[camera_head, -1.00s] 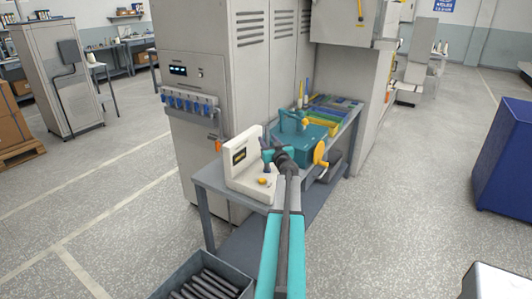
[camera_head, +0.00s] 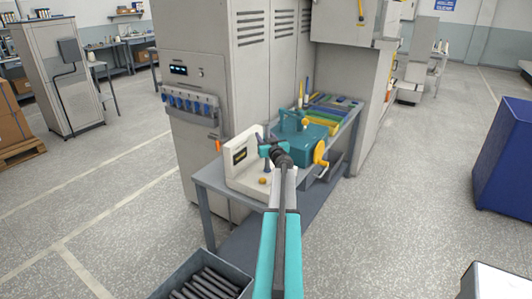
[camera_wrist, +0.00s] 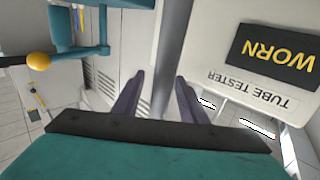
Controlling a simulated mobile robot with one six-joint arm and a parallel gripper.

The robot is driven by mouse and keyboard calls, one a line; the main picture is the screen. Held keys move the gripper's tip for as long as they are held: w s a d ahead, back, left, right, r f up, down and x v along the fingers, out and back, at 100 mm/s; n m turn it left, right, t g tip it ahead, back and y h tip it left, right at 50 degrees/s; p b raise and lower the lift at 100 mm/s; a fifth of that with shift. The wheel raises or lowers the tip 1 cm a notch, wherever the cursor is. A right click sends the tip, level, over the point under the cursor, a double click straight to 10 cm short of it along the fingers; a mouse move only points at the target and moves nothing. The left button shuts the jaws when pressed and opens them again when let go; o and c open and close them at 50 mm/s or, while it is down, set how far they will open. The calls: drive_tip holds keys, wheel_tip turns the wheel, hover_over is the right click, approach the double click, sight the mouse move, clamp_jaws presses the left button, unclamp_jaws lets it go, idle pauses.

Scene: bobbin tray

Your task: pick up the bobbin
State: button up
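My gripper (camera_wrist: 161,76) is open in the wrist view, its two dark purple fingers apart. A long grey bar (camera_wrist: 174,35) shows in the gap between them; I cannot tell whether it is a tube or part of the surroundings behind. In the head view my gripper (camera_head: 265,149) is above the front of the bench, at the white tube tester (camera_head: 238,166). The tester's white body and its label also show at the right of the wrist view (camera_wrist: 225,55), with a dark display reading WORN (camera_wrist: 273,54). I cannot make out the bobbin for certain.
A teal machine (camera_head: 297,142) with a yellow handwheel (camera_head: 320,152) stands beside the tester on the grey bench (camera_head: 210,182). Coloured trays (camera_head: 325,117) lie behind it. A crate (camera_head: 235,272) of dark tubes is on the floor. A blue bin (camera_head: 505,155) stands at right.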

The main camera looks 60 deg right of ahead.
drive_tip(key=shift+c, duration=0.5)
clamp_jaws()
wheel_tip(320, 180, up, 18)
drive_tip(key=p, duration=0.3)
idle(0.7)
